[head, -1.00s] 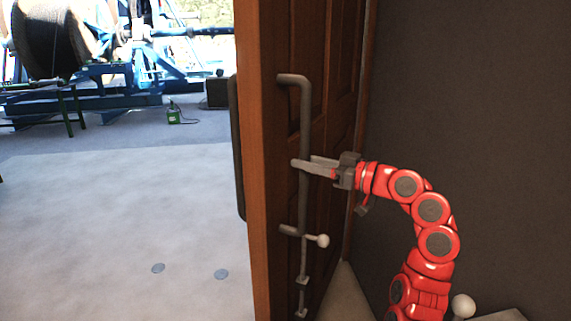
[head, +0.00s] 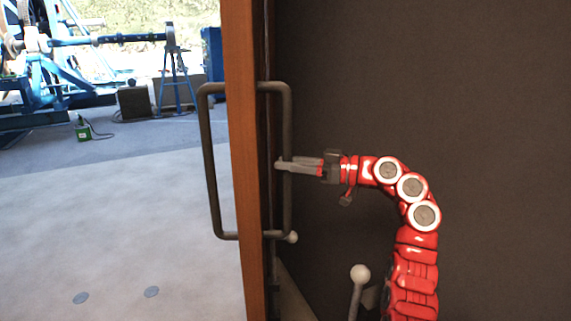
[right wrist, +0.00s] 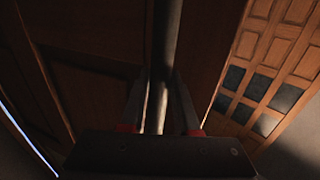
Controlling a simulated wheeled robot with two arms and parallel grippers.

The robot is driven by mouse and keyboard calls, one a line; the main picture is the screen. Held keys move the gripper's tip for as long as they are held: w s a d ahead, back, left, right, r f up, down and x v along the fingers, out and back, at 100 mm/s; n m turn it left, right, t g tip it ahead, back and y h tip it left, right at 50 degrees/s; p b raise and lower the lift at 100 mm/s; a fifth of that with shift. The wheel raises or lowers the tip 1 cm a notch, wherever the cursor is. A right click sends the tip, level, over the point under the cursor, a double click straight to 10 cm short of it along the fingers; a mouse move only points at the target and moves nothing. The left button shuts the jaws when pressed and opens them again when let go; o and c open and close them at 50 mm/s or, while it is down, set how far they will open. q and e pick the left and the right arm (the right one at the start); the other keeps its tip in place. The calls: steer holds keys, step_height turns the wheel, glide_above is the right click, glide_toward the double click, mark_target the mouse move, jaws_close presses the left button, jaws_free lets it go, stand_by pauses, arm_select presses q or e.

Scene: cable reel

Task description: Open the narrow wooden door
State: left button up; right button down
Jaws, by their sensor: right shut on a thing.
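The narrow wooden door (head: 241,180) shows almost edge-on in the head view and stands open, with the lit hall to its left. A grey bar handle (head: 288,205) is on its right face and a matching handle (head: 207,150) on its left face. My right gripper (head: 283,164) is shut around the upright part of the right-face handle. In the right wrist view, the handle bar (right wrist: 165,50) runs between the two fingers (right wrist: 160,105), with the door's brown panels (right wrist: 95,90) behind it. My left gripper is not in view.
A dark wall (head: 430,90) is to the right of the door. A white-knobbed lever (head: 360,275) stands near my right arm.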

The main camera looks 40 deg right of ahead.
steer(key=shift+d+r, duration=0.1)
steer(key=shift+r, duration=0.1)
steer(key=c, duration=1)
jaws_free()
steer(key=shift+w, duration=0.1)
steer(key=o, duration=0.4)
steer(key=shift+w+f, duration=0.1)
steer(key=shift+f, duration=0.1)
steer(key=shift+c, duration=0.2)
steer(key=v, duration=0.7)
steer(key=shift+s, duration=0.3)
